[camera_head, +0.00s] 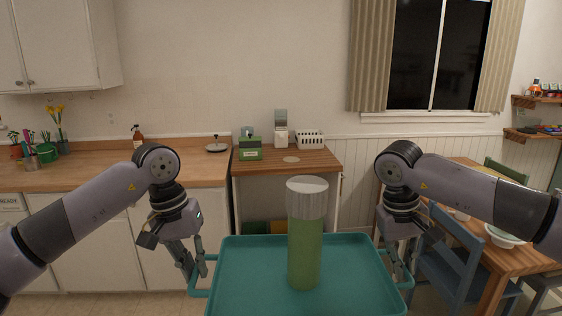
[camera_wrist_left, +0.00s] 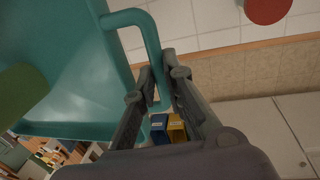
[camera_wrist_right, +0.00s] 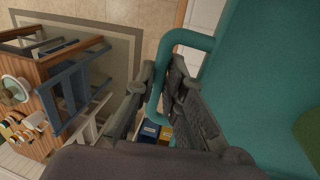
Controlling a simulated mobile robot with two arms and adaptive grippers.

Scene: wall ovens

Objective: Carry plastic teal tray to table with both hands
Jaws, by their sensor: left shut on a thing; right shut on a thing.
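The teal plastic tray (camera_head: 255,262) is held level in front of me in the head view. A tall green cylinder with a pale grey lid (camera_head: 305,235) stands upright on it. My left gripper (camera_head: 196,272) is shut on the tray's left handle, which shows between the fingers in the left wrist view (camera_wrist_left: 151,45). My right gripper (camera_head: 402,278) is shut on the right handle, seen in the right wrist view (camera_wrist_right: 165,62). The wooden table (camera_head: 502,262) stands at the right of the head view, partly hidden by my right arm.
Blue chairs (camera_head: 452,268) stand around the table, between it and the tray. A white bowl (camera_head: 503,237) sits on the table. Ahead is a wooden-topped counter (camera_head: 320,160) with a green box (camera_head: 250,148) and a white rack. Cabinets line the left.

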